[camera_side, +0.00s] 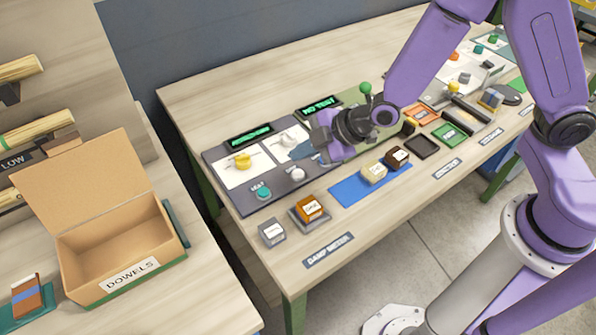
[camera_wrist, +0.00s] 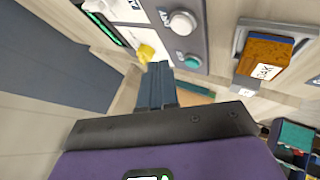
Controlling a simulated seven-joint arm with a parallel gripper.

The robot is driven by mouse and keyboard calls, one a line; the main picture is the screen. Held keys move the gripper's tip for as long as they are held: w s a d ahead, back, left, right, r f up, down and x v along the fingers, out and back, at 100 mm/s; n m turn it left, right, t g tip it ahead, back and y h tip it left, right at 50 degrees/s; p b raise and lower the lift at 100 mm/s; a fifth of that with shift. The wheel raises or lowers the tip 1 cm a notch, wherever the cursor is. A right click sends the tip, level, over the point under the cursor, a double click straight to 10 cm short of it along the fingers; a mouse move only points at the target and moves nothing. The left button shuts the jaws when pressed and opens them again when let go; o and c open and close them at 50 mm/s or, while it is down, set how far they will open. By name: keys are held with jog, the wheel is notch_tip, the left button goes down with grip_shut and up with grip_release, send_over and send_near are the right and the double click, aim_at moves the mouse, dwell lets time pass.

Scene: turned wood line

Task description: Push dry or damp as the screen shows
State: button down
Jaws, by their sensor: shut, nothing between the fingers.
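A dark panel (camera_side: 225,166) lies at the table's left end, behind the "DAMP METER" label. One lit screen (camera_side: 250,135) has green text too small to read. Another screen (camera_side: 318,106) seems to read "NO TEST". An orange-brown block (camera_side: 309,207), marked "OAK" in the wrist view (camera_wrist: 262,58), sits in a grey holder. My gripper (camera_side: 301,152) is shut and empty above the panel's right part.
A blue mat (camera_side: 347,190) holds a pale block (camera_side: 374,172) and a dark brown block (camera_side: 396,157). A grey labelled block (camera_side: 271,233) stands left of the holder. More stations crowd the table's far right.

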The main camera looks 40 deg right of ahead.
jog(key=shift+r, duration=1.15)
jog(key=s+d+r+m+g+h, duration=0.2)
jog(key=s+d, duration=0.6)
jog(key=s, duration=0.4)
jog(key=s+d+r+m+g+h, duration=0.2)
jog(key=s+d+r, duration=0.5)
jog(key=s, duration=0.6)
jog(key=d+g+h, duration=0.1)
jog(key=d+g, duration=0.1)
jog(key=shift+d+m+g+h, duration=0.3)
jog(key=shift+m+h, duration=0.1)
jog(key=shift+r, duration=0.1)
